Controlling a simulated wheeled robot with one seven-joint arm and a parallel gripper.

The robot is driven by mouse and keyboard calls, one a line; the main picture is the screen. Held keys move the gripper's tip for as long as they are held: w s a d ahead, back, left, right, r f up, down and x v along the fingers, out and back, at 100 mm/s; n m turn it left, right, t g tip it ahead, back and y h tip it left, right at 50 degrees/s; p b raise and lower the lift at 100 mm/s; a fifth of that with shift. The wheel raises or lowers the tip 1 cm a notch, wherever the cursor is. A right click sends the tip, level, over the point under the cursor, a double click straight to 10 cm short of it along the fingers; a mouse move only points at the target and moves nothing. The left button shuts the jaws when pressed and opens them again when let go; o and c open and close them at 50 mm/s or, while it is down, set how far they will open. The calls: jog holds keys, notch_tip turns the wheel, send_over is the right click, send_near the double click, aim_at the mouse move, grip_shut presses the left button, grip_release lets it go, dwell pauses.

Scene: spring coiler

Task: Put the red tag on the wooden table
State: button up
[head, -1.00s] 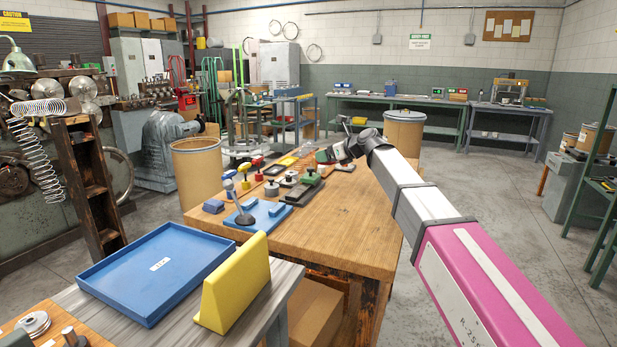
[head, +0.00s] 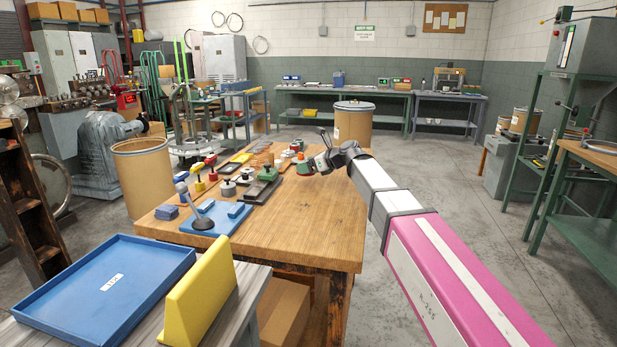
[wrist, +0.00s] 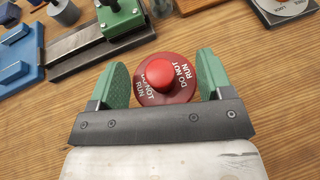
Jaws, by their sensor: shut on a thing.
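The red tag (wrist: 167,80) is a round dark red disc with a bright red knob and white "DO NOT RUN" lettering. In the wrist view it sits between the green fingers of my gripper (wrist: 165,82), which is shut on it. In the head view my gripper (head: 305,168) is over the right part of the wooden table (head: 300,225), right of the tools. The table's wood grain (wrist: 60,125) shows below in the wrist view. I cannot tell whether the tag touches the table.
A green-topped press (head: 263,174) on a dark base and a blue fixture (head: 215,222) stand left of my gripper. Bare wood lies in front of it. A blue tray (head: 105,290) and a yellow angled block (head: 200,290) are on the nearer bench. A fibre drum (head: 353,125) stands behind the table.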

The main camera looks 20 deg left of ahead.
aim_at(309, 175)
jog(key=shift+w+d+f, duration=0.1)
jog(key=shift+d+f, duration=0.05)
jog(key=shift+f, duration=1.95)
jog(key=o, duration=0.9)
jog(key=shift+r, duration=0.1)
jog(key=v, duration=1.2)
